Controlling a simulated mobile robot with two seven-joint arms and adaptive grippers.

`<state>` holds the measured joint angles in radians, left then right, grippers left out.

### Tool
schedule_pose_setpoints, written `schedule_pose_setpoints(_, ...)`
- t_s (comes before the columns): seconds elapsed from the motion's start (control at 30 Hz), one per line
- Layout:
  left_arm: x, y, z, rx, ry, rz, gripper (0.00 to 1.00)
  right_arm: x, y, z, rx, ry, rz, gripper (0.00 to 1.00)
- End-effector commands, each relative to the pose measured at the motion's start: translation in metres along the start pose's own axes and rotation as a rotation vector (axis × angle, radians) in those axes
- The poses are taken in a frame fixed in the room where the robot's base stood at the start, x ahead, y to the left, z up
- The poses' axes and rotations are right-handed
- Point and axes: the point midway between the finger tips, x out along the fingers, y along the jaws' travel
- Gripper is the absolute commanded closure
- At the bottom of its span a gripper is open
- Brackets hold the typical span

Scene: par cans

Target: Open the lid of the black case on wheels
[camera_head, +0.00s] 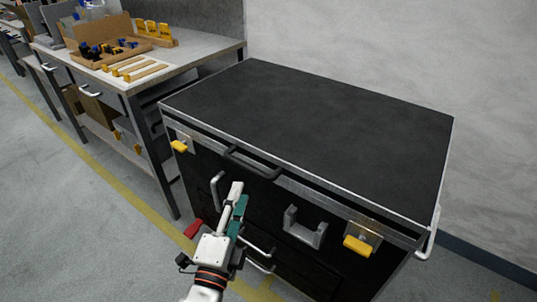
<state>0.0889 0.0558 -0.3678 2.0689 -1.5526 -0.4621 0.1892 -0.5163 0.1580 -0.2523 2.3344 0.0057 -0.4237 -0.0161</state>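The black case (318,262) stands in the middle and right, its flat black lid (320,130) down and edged with silver trim. A black bar handle (252,163) is at the lid's front edge. Yellow latches sit on the front near the left (179,146) and right (357,245) corners. My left gripper (239,200) is in front of the case, below the bar handle, with teal pads on its fingers. Its fingers overlap from this angle, so its opening is unclear, as is any contact with the case. The wheels cannot be made out. My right gripper is out of view.
A silver bracket (304,228) and bent silver handles stick out from the case front. A workbench (195,62) with a cardboard tray (95,58) and yellow parts stands at the left. A wall (400,50) is behind; open floor (70,220) lies front left.

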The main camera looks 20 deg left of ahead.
Motion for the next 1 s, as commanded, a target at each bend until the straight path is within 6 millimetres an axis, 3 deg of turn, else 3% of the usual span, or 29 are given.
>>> schedule_pose_setpoints(0.17, 0.011, -0.007, -0.003, 0.036, 0.002, -0.032, 0.71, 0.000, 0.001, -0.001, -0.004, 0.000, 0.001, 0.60)
schedule_pose_setpoints(0.6, 0.072, -0.012, -0.003, 0.034, 0.002, -0.034, 0.71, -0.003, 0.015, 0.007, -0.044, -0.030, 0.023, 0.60)
schedule_pose_setpoints(1.0, 0.082, -0.008, -0.003, 0.033, 0.002, -0.027, 0.71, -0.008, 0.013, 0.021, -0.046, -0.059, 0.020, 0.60)
